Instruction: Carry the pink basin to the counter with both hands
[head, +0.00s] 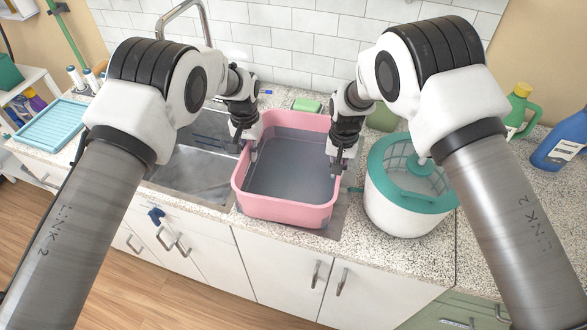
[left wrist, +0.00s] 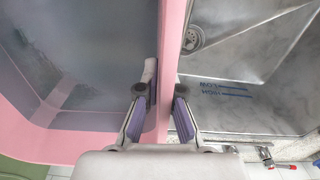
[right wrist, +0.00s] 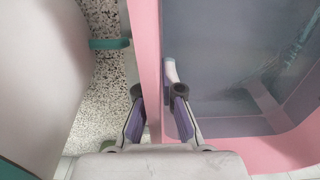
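The pink basin (head: 287,211) is in the middle of the head view, level, with greyish water in it. In the right wrist view, the fingers (right wrist: 156,95) straddle the opposite wall (right wrist: 148,40). Each outer fingertip is partly hidden by the rim.
A white mop bucket with a teal top (head: 400,209) stands close to the basin's right. The steel sink (head: 195,167) is on the left, with a faucet behind. A green sponge (head: 306,105) lies behind the basin. Bottles (head: 562,140) stand far right; speckled counter (head: 500,220) lies bare before them.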

